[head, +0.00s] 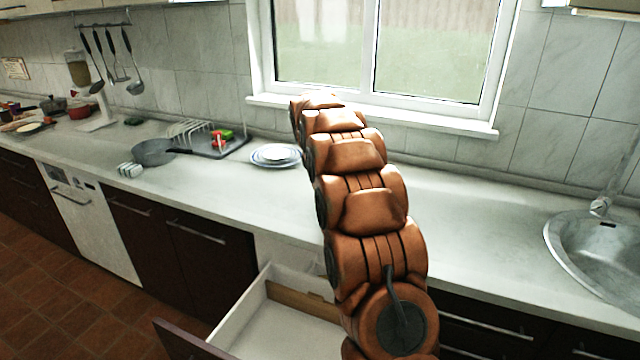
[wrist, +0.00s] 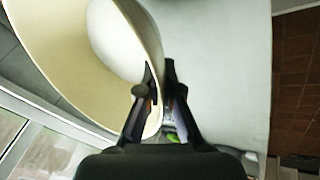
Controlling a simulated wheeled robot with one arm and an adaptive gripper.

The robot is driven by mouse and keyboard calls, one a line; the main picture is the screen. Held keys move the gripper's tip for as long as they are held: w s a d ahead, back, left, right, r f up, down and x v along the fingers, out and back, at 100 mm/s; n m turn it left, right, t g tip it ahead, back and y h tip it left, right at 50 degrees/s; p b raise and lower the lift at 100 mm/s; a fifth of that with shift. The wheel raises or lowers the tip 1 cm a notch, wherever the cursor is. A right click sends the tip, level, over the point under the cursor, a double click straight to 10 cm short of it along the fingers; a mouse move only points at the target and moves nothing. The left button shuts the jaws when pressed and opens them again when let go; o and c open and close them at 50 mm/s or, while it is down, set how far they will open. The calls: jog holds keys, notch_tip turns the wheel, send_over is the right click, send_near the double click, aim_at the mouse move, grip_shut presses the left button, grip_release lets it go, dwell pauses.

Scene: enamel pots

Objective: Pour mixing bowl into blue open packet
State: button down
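The mixing bowl (wrist: 65,60) is cream-coloured and fills the upper left of the wrist view, tilted in the picture, with a paler round area inside. My gripper (wrist: 160,72) has its two fingers close together, one inside and one outside the bowl wall, pinching the rim. In the head view my arm hides the gripper and the bowl. I cannot make out a blue open packet in either view.
A white drawer (head: 262,325) stands open below the counter (head: 480,230). A plate stack (head: 276,154), a grey pan (head: 153,153) and a dish rack (head: 190,133) are left of my arm. A sink (head: 600,250) is at right. The counter between arm and sink is clear.

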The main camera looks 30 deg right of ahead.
jog(key=shift+s+d+r+t, duration=0.25)
jog(key=shift+s+r+t, duration=0.15)
jog(key=shift+r, duration=0.2)
jog(key=shift+s+d+r+y+b, duration=0.1)
jog(key=shift+s+r+y+b, duration=0.05)
jog(key=shift+r+y+b, duration=0.2)
jog(key=shift+s+t, duration=0.15)
jog(key=shift+t, duration=0.15)
jog(key=shift+s+d+r+m+t+y+b, duration=0.2)
jog(key=shift+s+d+r+t+y+b, duration=0.1)
jog(key=shift+s+d+r+t+b, duration=0.3)
jog(key=shift+s+d+r+m+t+y+b, duration=0.25)
jog(key=shift+s+r+t+b, duration=0.2)
jog(key=shift+s+r, duration=0.3)
dwell(0.3)
jog(key=shift+s+d+r+m+t+y+b, duration=0.1)
jog(key=shift+s+d+r+t+y+b, duration=0.25)
jog(key=shift+r+b, duration=0.3)
jog(key=shift+s+d+r+m+t+y+b, duration=0.15)
jog(key=shift+s+r+t+b, duration=0.25)
jog(key=shift+r+t+b, duration=0.25)
jog(key=shift+s+d+r+m+t+y+b, duration=0.1)
jog(key=shift+s+d+r+t+y+b, duration=0.2)
jog(key=shift+r+b, duration=0.35)
jog(key=shift+s+d+r+m+t+y+b, duration=0.35)
jog(key=shift+s+r+t+b, duration=0.3)
jog(key=shift+b, duration=0.6)
jog(key=shift+s+d+r+m+t+y+b, duration=0.15)
jog(key=shift+s+d+r+t+b, duration=0.45)
jog(key=shift+b, duration=0.6)
